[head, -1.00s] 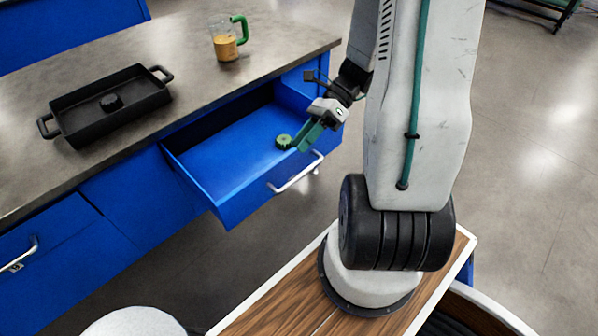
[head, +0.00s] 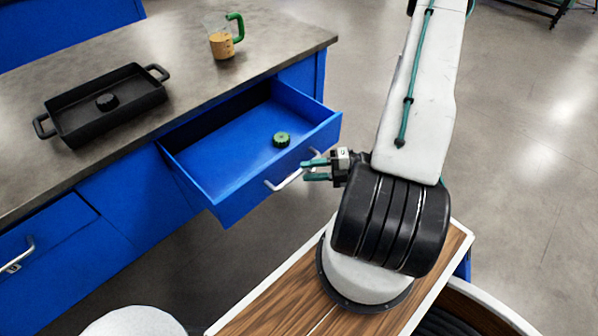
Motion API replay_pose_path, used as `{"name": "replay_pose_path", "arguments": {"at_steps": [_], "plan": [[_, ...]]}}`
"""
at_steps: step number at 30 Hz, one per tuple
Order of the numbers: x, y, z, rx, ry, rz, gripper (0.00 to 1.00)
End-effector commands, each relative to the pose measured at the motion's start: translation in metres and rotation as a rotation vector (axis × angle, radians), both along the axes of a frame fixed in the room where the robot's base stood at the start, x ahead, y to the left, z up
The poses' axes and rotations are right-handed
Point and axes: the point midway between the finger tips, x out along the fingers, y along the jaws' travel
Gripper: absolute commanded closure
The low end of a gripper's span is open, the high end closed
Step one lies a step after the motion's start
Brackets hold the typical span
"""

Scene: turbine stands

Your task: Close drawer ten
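A blue drawer (head: 215,180) stands pulled out from the workbench, with a silver bar handle (head: 285,181) on its front. No number is readable on it. A small dark green knob-like part (head: 281,140) lies on the drawer floor near its front right. My gripper (head: 306,170) is outside the drawer, in front of its face and close to the right end of the handle. Its two teal fingers are apart with a gap between them, and nothing shows in them. I cannot tell whether a finger touches the handle.
Another drawer handle (head: 20,255) shows at lower left.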

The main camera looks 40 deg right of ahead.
Motion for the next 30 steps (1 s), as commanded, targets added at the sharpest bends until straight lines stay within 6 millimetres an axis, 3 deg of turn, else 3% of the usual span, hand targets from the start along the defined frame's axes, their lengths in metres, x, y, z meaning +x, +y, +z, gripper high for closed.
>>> {"name": "replay_pose_path", "arguments": {"at_steps": [7, 18, 22, 30], "plan": [[0.021, 0.024, -0.004, 0.001, 0.000, 0.004, 0.64], [0.025, 0.028, -0.005, -0.002, -0.001, 0.002, 0.64], [0.025, 0.028, -0.005, -0.002, -0.001, 0.002, 0.97], [0.027, 0.026, -0.005, -0.003, -0.002, 0.000, 1.00]]}}
